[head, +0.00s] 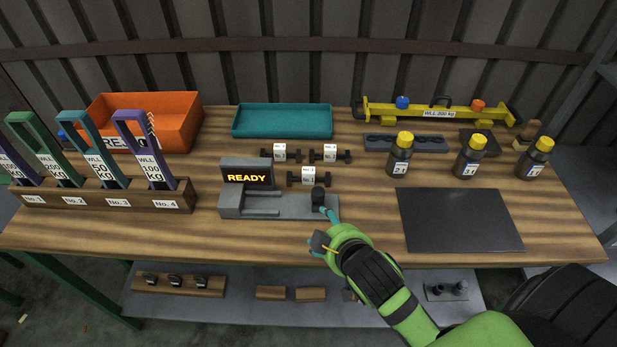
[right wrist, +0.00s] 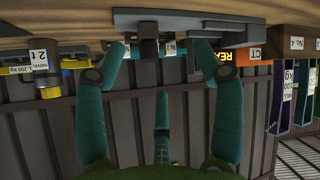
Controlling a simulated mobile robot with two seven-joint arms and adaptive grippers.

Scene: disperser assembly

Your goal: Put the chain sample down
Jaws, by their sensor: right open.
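My right gripper (head: 324,232) is open at the front right end of the grey tester (head: 275,208), whose screen reads READY. In the right wrist view, the open teal fingers (right wrist: 160,62) spread either side of a dark upright post (right wrist: 147,48) on the tester; they look empty. The same post (head: 318,194) shows in the head view. Three small dark pieces with white tags, (head: 279,153), (head: 330,153) and (head: 308,177), lie behind the tester. I cannot tell which thing is the chain sample. My left gripper is not in view.
A black mat (head: 458,220) lies right of the tester, with several yellow-capped bottles (head: 469,157) behind it. A teal tray (head: 283,121), an orange bin (head: 172,110) and a yellow beam (head: 430,112) stand at the back. A rack of labelled slings (head: 100,197) is at left.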

